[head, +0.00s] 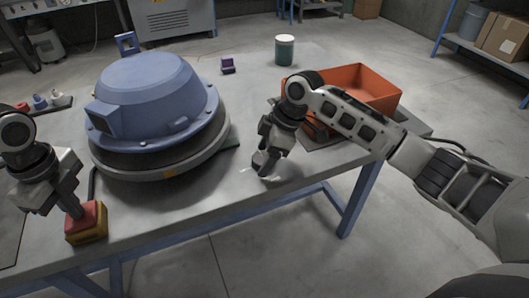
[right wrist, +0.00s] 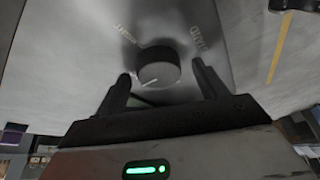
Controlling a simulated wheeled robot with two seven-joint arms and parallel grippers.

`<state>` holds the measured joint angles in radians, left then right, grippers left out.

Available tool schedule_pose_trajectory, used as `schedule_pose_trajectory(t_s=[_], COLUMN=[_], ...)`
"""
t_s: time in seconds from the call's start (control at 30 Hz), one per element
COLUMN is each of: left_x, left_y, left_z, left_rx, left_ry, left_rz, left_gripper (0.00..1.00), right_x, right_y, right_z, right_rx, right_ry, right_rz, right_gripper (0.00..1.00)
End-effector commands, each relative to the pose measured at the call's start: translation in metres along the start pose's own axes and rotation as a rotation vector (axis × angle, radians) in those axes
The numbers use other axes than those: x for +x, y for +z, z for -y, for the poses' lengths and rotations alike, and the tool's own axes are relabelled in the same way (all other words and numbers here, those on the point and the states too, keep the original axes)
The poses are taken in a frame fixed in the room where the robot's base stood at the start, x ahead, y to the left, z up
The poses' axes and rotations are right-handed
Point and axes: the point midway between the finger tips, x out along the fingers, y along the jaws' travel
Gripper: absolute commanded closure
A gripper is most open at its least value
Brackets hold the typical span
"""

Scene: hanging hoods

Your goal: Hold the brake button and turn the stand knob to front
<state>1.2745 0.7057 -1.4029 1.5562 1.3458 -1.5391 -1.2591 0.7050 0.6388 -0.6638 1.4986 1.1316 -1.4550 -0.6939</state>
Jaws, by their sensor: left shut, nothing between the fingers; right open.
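The brake button is a red block (head: 86,216) on a yellow base (head: 87,236) at the table's front left edge. My left gripper (head: 75,212) is shut and empty, its tip touching the button's top. The stand knob (right wrist: 158,66) is round and black with a white pointer line, which points to the lower left in the right wrist view. My right gripper (right wrist: 161,78) is open, its fingers on either side of the knob; contact is unclear. In the head view my right gripper (head: 263,168) hides the knob.
A blue hood (head: 155,90) sits on a dark round stand (head: 165,166) between my arms. An orange bin (head: 365,86) stands right of it, behind my right arm. A green jar (head: 284,50) and small purple block (head: 227,65) stand at the back.

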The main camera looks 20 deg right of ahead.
Motion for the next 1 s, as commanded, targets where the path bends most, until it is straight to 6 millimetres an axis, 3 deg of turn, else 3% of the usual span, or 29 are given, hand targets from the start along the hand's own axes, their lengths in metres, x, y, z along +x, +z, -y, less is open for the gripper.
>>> schedule_pose_trajectory(t_s=[0.17,0.6,0.8,1.0], left_x=[0.006,0.006,0.006,0.006], left_y=[-0.003,-0.002,-0.002,-0.002], left_z=[-0.003,-0.003,-0.003,-0.003], left_rx=[0.004,0.004,0.004,0.004], left_ry=[0.014,0.014,0.015,0.015], left_rz=[-0.005,-0.005,-0.005,-0.005], left_gripper=[1.0,1.0,1.0,1.0], right_x=[-0.017,-0.104,-0.119,-0.12], right_y=[0.001,0.0,0.0,0.0], right_z=[-0.001,0.0,0.0,0.001], right_rx=[0.0,-0.002,-0.001,-0.001], right_ry=[0.003,0.004,0.002,0.001], right_rz=[0.0,-0.002,-0.002,-0.002], right_gripper=[0.29,0.29,0.29,0.29])
